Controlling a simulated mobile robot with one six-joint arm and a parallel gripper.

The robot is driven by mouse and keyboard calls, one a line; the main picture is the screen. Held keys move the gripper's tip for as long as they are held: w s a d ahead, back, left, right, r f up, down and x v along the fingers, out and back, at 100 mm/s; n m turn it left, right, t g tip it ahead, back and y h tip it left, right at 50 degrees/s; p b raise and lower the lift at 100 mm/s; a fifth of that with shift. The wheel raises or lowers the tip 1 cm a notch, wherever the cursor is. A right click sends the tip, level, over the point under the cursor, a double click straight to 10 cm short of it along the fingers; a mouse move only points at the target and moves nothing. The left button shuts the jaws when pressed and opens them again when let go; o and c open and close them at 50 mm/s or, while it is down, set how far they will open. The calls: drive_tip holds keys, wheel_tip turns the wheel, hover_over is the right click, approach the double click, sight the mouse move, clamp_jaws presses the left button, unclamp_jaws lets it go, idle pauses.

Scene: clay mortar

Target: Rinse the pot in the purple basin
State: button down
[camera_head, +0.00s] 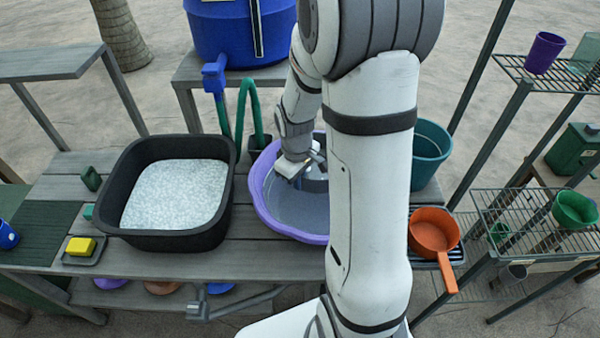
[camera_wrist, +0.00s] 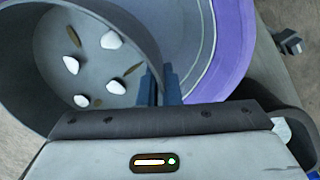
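The grey pot (camera_wrist: 60,105) fills the left of the wrist view, with several white blobs and brown specks on its inner floor. In the head view the pot (camera_head: 316,182) is partly hidden by my arm, inside or just over the purple basin (camera_head: 258,190). The basin's rim also shows in the wrist view (camera_wrist: 236,50). My gripper (camera_wrist: 160,85) has its two dark blue fingers close together around the pot's wall, shut on it. In the head view my gripper (camera_head: 298,172) is at the pot's left side. I cannot tell whether the pot touches the basin floor.
A blue water barrel (camera_head: 240,35) with a tap and green hose (camera_head: 240,110) is behind. A teal bucket (camera_head: 430,150) and orange dipper (camera_head: 433,238) are at right. A yellow sponge (camera_head: 80,246) lies front left.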

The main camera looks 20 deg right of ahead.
drive_tip(key=f+b, duration=0.5)
drive_tip(key=f, duration=0.2)
drive_tip(key=f+b, duration=0.5)
drive_tip(key=f, duration=0.2)
drive_tip(key=shift+d+f, duration=0.2)
drive_tip(key=shift+f, duration=0.05)
drive_tip(key=shift+f, duration=0.15)
drive_tip(key=shift+f+b, duration=0.45)
drive_tip(key=shift+b, duration=0.2)
drive_tip(key=shift+r, duration=0.2)
